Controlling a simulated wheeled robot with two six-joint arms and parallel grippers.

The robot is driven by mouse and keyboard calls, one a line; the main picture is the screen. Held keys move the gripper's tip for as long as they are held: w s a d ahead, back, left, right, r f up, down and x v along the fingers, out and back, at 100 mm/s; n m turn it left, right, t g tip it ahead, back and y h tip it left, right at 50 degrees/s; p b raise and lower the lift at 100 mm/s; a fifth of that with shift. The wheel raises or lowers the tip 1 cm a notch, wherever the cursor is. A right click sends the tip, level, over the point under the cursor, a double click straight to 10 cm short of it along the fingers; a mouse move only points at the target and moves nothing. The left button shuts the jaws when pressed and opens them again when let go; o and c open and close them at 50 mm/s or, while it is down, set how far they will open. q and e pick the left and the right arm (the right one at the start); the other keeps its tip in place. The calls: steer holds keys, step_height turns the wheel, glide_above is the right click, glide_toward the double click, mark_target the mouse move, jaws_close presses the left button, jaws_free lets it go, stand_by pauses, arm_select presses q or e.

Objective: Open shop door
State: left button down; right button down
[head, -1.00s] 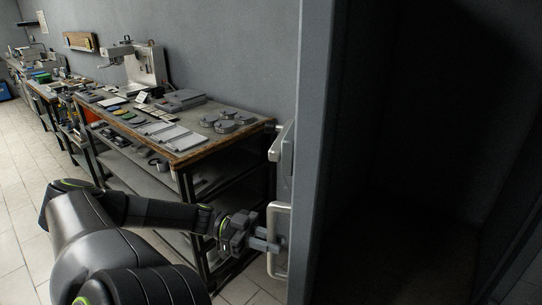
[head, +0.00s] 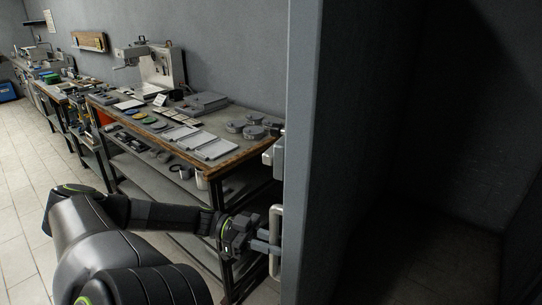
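The grey door (head: 303,150) stands open and shows nearly edge-on, right of the middle of the head view. A pale upright bar handle (head: 275,225) sits on its left face, with a pale lock block (head: 274,157) above it. My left arm comes in from the lower left. My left gripper (head: 266,247) is at the bar handle, its fingers reaching the bar at mid-height. I cannot tell if the fingers are closed on the bar. My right gripper is out of view.
A dark room (head: 430,130) lies right of the door. A workbench (head: 235,165) with metal parts and plates stands close behind the handle, along the grey wall. More benches continue to the far left. The tiled floor (head: 22,215) at left is clear.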

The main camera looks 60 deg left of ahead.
arm_select(q)
steer(key=shift+w, duration=0.1)
steer(key=c, duration=1.3)
jaws_free()
steer(key=b+v, duration=0.2)
steer(key=v, duration=1.5)
steer(key=shift+a, duration=0.1)
